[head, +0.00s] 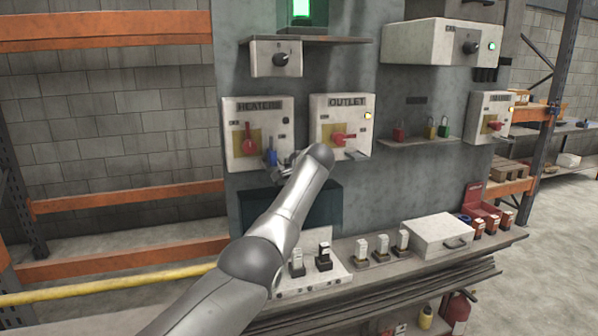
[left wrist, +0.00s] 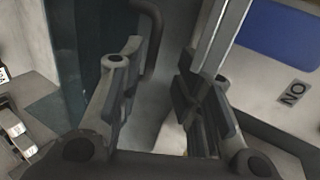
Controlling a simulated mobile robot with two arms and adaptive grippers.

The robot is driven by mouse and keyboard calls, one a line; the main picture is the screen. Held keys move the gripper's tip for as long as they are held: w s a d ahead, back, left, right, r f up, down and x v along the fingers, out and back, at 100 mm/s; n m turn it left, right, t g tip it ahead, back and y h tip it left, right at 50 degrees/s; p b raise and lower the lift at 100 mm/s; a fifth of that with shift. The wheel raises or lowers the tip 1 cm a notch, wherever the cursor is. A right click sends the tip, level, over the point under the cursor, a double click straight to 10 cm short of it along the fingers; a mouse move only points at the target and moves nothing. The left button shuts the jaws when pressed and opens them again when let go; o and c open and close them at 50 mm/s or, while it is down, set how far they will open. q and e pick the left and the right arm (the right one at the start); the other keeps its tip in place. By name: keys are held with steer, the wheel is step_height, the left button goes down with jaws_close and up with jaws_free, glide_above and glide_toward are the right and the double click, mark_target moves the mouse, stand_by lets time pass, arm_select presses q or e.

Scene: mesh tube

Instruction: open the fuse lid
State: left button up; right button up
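A dark teal fuse lid (head: 322,203) stands behind my left arm, above a white fuse box (head: 340,273) with several fuses. My arm hides part of it. My left gripper (head: 283,170) is at the wall, just below the HEATERS and OUTLET boxes and near the lid's upper edge. In the left wrist view the gripper (left wrist: 160,65) is open, with nothing held. A dark teal surface (left wrist: 85,50), probably the lid, is at left. A dark bent bar (left wrist: 151,32), perhaps its handle, shows between the fingertips; I cannot tell if they touch it.
The HEATERS box (head: 235,120) with a red switch and the OUTLET box (head: 323,110) hang close above the gripper. A white case (head: 438,236) and several fuses in holders stand on the shelf to the right. A yellow rail (head: 110,295) crosses at lower left.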

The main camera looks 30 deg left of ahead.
arm_select(q)
steer(key=shift+s+d, duration=0.2)
steer(key=shift+s, duration=0.1)
steer(key=shift+v, duration=2.65)
steer(key=shift+w+d, duration=0.1)
steer(key=shift+d, duration=0.05)
steer(key=shift+f, duration=0.1)
